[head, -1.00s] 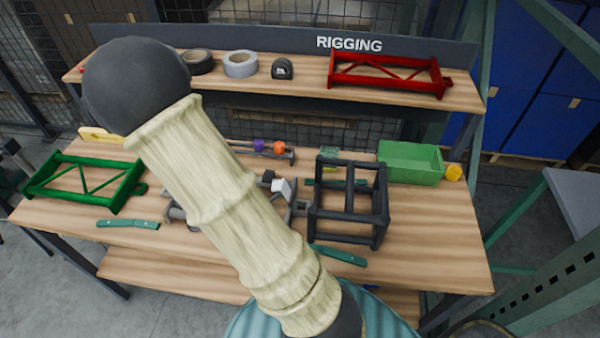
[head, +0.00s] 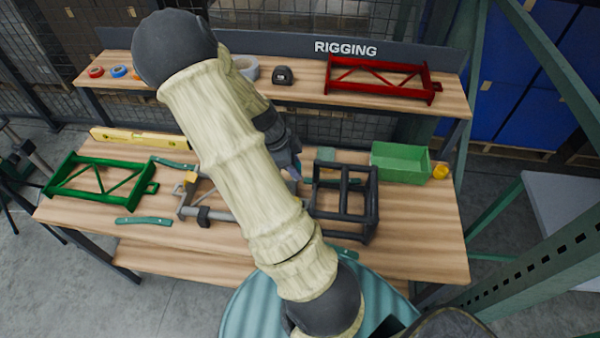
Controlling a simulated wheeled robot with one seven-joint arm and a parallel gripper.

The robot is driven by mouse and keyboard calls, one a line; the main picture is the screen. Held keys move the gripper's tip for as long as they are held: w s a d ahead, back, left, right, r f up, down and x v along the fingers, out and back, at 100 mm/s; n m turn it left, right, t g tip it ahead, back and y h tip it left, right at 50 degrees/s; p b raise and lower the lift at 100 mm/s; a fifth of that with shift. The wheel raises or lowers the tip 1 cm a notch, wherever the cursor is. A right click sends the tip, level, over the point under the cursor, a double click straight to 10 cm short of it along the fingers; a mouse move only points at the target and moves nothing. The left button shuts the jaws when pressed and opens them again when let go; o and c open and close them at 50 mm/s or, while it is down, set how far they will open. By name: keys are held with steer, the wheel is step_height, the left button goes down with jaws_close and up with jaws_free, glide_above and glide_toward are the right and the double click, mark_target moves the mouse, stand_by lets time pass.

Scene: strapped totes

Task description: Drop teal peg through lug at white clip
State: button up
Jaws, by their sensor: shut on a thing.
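My gripper (head: 291,165) shows only in part behind my forearm, over the middle of the bench. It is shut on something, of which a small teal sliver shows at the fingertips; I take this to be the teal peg. A grey frame (head: 222,212) lies on the bench left of and below the gripper, partly behind my arm. It carries a yellow clip (head: 191,178) and a dark clip (head: 203,214). The white clip and its lug are hidden behind my arm, so the gap from gripper to lug cannot be seen.
A dark cage-like frame (head: 343,203) stands close right of the gripper. A green truss (head: 98,187) lies at left, with a yellow level (head: 140,138) behind it. A green bin (head: 400,163) stands at back right. The shelf holds a red truss (head: 380,78).

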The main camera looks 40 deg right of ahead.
steer(key=f+b, duration=0.1)
steer(key=s+f+m+b, duration=0.1)
steer(key=f, duration=0.1)
steer(key=d+f+m+b, duration=0.1)
steer(key=f, duration=0.1)
steer(key=shift+s+g+y, duration=0.2)
steer(key=shift+g+y, duration=0.1)
steer(key=shift+a, duration=0.1)
steer(key=shift+f, duration=0.15)
steer(key=shift+f+b, duration=4.05)
steer(key=shift+f, duration=0.95)
steer(key=o, duration=1.1)
steer(key=shift+c, duration=0.2)
